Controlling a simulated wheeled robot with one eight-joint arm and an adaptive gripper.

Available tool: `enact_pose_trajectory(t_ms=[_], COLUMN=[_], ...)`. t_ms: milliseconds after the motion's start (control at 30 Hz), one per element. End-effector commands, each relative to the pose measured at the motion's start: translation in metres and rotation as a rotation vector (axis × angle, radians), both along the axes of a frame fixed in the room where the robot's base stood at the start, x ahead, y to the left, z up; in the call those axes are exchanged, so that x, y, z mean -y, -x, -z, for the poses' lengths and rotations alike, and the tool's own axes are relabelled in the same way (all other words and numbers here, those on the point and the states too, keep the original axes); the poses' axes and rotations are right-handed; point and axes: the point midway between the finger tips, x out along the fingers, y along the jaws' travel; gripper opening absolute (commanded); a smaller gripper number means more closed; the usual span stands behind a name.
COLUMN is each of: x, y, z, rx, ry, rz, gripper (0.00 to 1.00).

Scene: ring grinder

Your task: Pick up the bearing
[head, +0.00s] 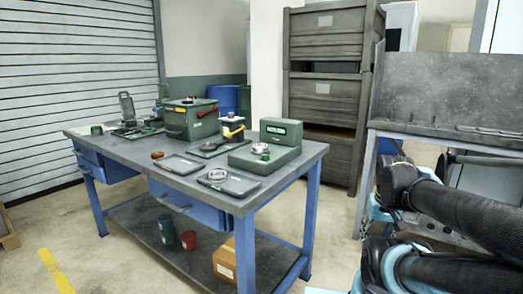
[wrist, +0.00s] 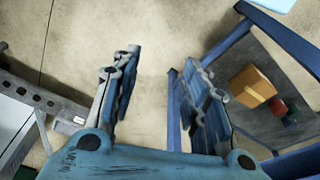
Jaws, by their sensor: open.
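On the blue-legged workbench (head: 130,152), a small metal ring that looks like a bearing (head: 217,174) lies in a shallow grey tray near the front right corner. Another round metal piece (head: 260,149) sits on the green device with a display (head: 281,130). I cannot tell for sure which is the bearing. My gripper (wrist: 162,88) is open and empty in the wrist view, its two blue fingers wide apart over bare floor beside the bench. No bearing shows in the wrist view.
A second tray (head: 177,164), a green box (head: 190,118) and several small tools share the benchtop. The lower shelf holds a cardboard box (head: 224,260) and red (head: 188,240) and green (head: 167,230) containers. A grey table (head: 450,138) stands at right. Open floor lies between.

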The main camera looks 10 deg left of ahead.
Motion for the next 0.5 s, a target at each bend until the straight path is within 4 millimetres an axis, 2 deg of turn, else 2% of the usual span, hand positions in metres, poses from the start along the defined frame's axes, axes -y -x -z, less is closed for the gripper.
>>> enact_pose_trajectory(t_ms=[33,100,167,267,500], x=[-0.001,-0.004,-0.009,-0.022,-0.071], y=[0.006,0.001,-0.008,-0.028,-0.088], z=[-0.005,-0.014,-0.028,-0.059,-0.149], rx=[0.007,0.006,0.003,-0.008,-0.058], ry=[-0.003,-0.013,-0.029,-0.067,-0.172], rz=[0.005,0.025,0.055,0.135,0.394], gripper=[0.61,0.75,0.75,0.75,0.75])
